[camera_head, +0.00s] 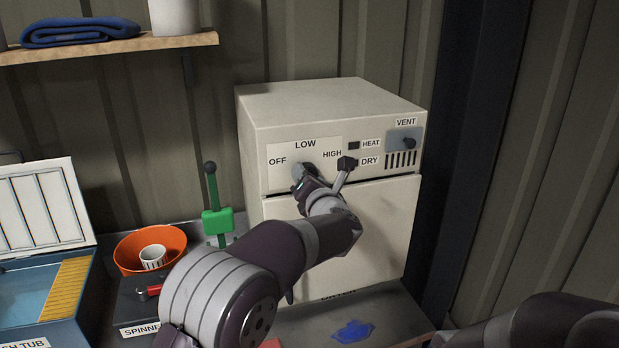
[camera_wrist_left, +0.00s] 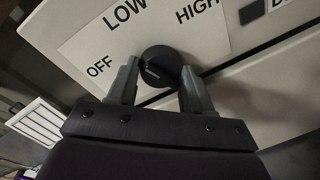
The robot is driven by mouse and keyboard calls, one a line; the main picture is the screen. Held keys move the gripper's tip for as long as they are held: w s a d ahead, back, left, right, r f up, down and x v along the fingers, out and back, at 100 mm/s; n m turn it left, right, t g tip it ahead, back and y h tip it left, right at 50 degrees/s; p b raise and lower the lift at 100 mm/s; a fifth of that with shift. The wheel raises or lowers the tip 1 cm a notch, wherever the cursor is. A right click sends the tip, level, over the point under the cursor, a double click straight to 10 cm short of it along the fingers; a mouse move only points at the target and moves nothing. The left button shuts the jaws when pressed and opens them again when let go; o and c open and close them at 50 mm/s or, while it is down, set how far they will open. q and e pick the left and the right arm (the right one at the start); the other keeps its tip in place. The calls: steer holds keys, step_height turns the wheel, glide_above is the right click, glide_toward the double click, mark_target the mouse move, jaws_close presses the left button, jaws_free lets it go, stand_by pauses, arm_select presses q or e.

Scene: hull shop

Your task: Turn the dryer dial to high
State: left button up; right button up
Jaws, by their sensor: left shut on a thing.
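The dryer (camera_head: 340,230) is a cream box against the corrugated wall, its front panel marked OFF, LOW and HIGH from left to right. Its round black dial (camera_wrist_left: 160,66) sits below these words in the left wrist view. My left gripper (camera_head: 304,177) is at the panel, its fingers on either side of the dial and shut on it; they also show in the left wrist view (camera_wrist_left: 157,80). In the head view the gripper and wrist cover most of the dial. I cannot tell which word the dial points to. My right gripper is out of view.
A vent slider (camera_head: 408,143) is on the dryer's right. Left stand a green lever (camera_head: 217,222), an orange bowl (camera_head: 126,256) with a white cup (camera_head: 152,257), and a blue tub (camera_head: 40,285). A blue cloth (camera_head: 352,331) lies in front of the dryer.

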arm_select(q)
steer(key=shift+d+r+m+g+y+p, duration=0.15)
steer(key=shift+m+y+p, duration=0.2)
steer(key=shift+m+p, duration=1.75)
steer(key=shift+m+g+y+p, duration=0.3)
steer(key=shift+m+p, duration=0.95)
steer(key=shift+m, duration=1.65)
steer(key=shift+d+r+m+g+y+p, duration=0.1)
steer(key=shift+m+y+p, duration=0.35)
steer(key=shift+m+p, duration=1.65)
steer(key=shift+f+m+b, duration=0.1)
steer(key=shift+m+b, duration=0.25)
steer(key=shift+m, duration=0.25)
steer(key=o, duration=1)
steer(key=b+v, duration=0.6)
steer(key=v, duration=0.6)
steer(key=shift+s+d, duration=0.1)
steer(key=shift+s, duration=0.2)
